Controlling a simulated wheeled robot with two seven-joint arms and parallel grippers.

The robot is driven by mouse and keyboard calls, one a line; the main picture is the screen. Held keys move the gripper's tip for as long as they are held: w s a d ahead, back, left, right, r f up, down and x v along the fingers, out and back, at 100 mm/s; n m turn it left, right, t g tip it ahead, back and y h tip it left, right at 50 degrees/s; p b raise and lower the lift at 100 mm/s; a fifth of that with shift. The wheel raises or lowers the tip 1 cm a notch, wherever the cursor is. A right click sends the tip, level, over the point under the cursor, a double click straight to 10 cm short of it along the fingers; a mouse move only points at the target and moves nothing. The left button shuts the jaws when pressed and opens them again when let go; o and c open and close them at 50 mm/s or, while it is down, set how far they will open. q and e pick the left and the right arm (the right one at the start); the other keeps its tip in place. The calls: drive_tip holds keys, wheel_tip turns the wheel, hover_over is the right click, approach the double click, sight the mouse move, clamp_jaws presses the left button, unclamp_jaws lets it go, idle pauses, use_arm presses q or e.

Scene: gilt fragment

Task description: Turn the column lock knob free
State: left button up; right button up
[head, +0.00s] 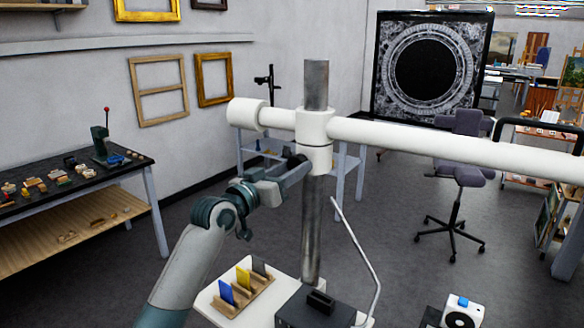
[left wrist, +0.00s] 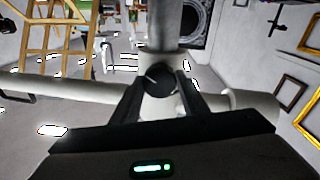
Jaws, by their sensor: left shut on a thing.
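The steel column (head: 312,230) stands upright in the head view, with a white collar (head: 314,128) around it that carries a long white horizontal arm (head: 430,146). The lock knob (left wrist: 158,78) is a dark round disc on the collar in the left wrist view, with a pale mark at its edge. My left gripper (head: 297,168) reaches the collar from the left, just beside the column. In the left wrist view its two dark fingers (left wrist: 159,88) stand on either side of the knob, shut on it. In the head view the fingers mostly hide the knob. My right gripper is not in view.
Below the column stand a dark box (head: 315,310) and a rack with coloured cards (head: 242,290) on a white base, beside a bent pale rod (head: 358,248). A workbench (head: 70,190) with small tools is at the left. A swivel chair (head: 462,175) stands at the right, with open floor around it.

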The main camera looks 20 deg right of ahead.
use_arm(q)
drive_tip(key=shift+n+t+p, duration=0.3)
drive_tip(key=shift+n+p, duration=1.7)
drive_tip(key=shift+n, duration=2.3)
drive_tip(key=shift+f+y, duration=0.1)
drive_tip(key=shift+y, duration=0.2)
drive_tip(key=o, duration=1.1)
drive_tip(key=shift+c, duration=0.2)
drive_tip(key=shift+s, duration=0.1)
drive_tip(key=b+v, duration=0.6)
drive_tip(key=v, duration=1.1)
drive_tip(key=shift+b, duration=0.3)
